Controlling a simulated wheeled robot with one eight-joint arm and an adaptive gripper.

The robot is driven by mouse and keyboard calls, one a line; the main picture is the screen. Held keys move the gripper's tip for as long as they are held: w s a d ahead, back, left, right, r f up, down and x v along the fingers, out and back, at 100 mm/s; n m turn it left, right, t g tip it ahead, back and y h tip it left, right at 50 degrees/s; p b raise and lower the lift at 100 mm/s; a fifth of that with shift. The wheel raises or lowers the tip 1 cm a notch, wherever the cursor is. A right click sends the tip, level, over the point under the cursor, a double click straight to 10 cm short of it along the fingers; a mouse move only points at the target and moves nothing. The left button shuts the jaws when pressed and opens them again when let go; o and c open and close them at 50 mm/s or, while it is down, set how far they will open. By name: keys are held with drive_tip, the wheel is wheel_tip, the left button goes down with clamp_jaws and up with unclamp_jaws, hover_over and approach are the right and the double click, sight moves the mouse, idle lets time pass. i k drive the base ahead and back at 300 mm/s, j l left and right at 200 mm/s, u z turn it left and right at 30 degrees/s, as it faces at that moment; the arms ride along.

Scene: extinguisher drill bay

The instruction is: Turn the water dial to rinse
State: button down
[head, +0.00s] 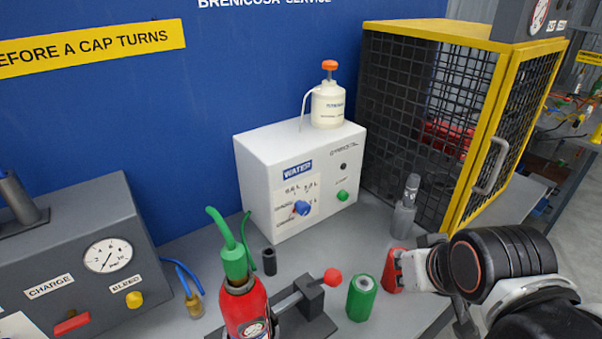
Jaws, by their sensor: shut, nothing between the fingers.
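The blue water dial (302,208) is on the front of a white box (257,166), below a blue "WATER" label (297,170). Small printed marks surround the dial. They are too small to read fully, and I cannot tell which mark the dial points at. My gripper (403,271) is at the right, low over the bench and well to the right of the dial. It is shut and empty. It is close to a red piece (391,272); I cannot tell whether they touch.
A green knob (342,196) is on the same box, right of the dial. A white pump bottle (328,104) stands on top. A red extinguisher (245,310), black cylinder (270,262) and green canister (361,298) stand in front. A yellow-framed cage (470,175) is at the right.

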sight(303, 208)
drive_tip(key=k+j, duration=0.7)
drive_tip(key=j, duration=0.2)
drive_tip(key=z, duration=0.05)
